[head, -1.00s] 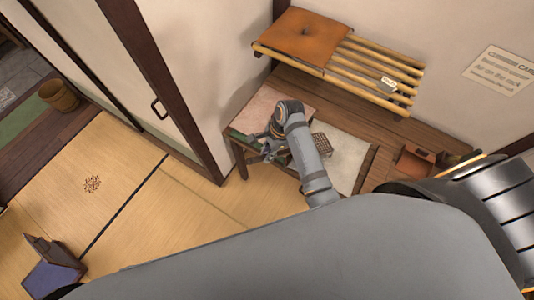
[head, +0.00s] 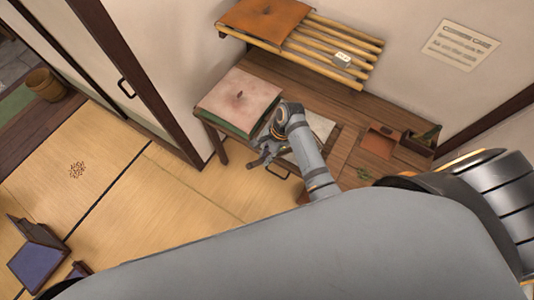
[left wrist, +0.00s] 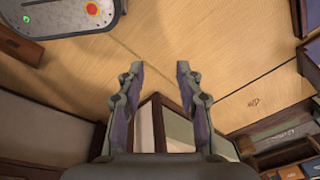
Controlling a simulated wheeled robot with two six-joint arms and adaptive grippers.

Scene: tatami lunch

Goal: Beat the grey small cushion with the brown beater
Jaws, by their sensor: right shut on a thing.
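A pale pinkish-grey cushion (head: 240,97) with a small dark tuft lies at the left end of the low wooden desk, on top of something green. I see no plainer grey cushion. My right gripper (head: 262,160) is just in front of the desk's front edge, below and right of the cushion and apart from it. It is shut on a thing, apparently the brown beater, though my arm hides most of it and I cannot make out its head. My left gripper (left wrist: 158,72) is open and empty above the tatami floor in the left wrist view.
A slatted shelf (head: 335,55) with an orange-brown cushion (head: 266,17) and a tag hangs above the desk. A pale sheet (head: 321,127) and a small brown tray (head: 380,143) lie on the desk. Open tatami (head: 120,200) spreads to the left.

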